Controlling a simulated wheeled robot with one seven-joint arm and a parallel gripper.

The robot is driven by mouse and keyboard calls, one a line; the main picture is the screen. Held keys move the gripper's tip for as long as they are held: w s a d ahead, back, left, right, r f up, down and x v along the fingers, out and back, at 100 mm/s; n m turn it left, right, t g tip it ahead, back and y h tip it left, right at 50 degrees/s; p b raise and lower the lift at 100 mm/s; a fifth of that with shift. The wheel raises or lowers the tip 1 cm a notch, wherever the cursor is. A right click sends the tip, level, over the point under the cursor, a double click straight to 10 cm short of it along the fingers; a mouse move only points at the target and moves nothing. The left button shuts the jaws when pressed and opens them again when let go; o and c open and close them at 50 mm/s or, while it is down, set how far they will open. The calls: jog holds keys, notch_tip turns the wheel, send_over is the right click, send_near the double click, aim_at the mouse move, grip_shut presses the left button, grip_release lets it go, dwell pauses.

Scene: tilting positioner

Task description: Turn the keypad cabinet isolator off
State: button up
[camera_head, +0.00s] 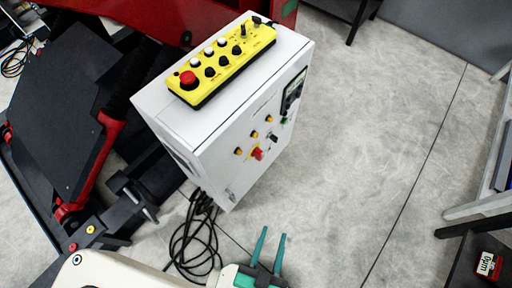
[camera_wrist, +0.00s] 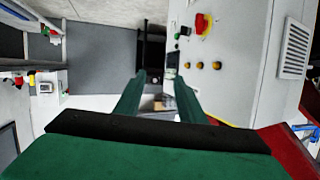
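The white keypad cabinet (camera_head: 205,125) stands left of the middle in the head view and fills the right side of the wrist view (camera_wrist: 245,70). A dark keypad or display panel (camera_head: 293,92) is on its front. The red isolator handle (camera_head: 257,154) sits lower on that face; in the wrist view it shows on a yellow plate (camera_wrist: 201,24). I cannot tell its exact setting. My gripper (camera_head: 273,233) is open and empty, with two green fingers apart. It is in front of the cabinet, below the isolator in the head view, and touches nothing there.
Several amber lamps or buttons (camera_head: 254,134) and a black selector (camera_head: 273,138) are near the isolator. A yellow control box (camera_head: 222,62) lies on the cabinet top. Black cables (camera_head: 195,238) coil on the floor. The dark positioner (camera_head: 60,110) is at left.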

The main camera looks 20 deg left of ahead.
jog(key=w+d+f+m+g, duration=0.2)
jog(key=f+m+g, duration=0.15)
jog(key=f, duration=0.85)
jog(key=w+d+f+m+g, duration=0.15)
jog(key=f+m, duration=0.35)
jog(key=f, duration=0.8)
jog(key=m+g+y, duration=0.3)
jog(key=m+y, duration=1)
jog(key=y, duration=0.4)
send_near(261, 155)
jog(key=x, duration=0.9)
jog(key=shift+w+f, duration=0.15)
jog(key=shift+f, duration=0.1)
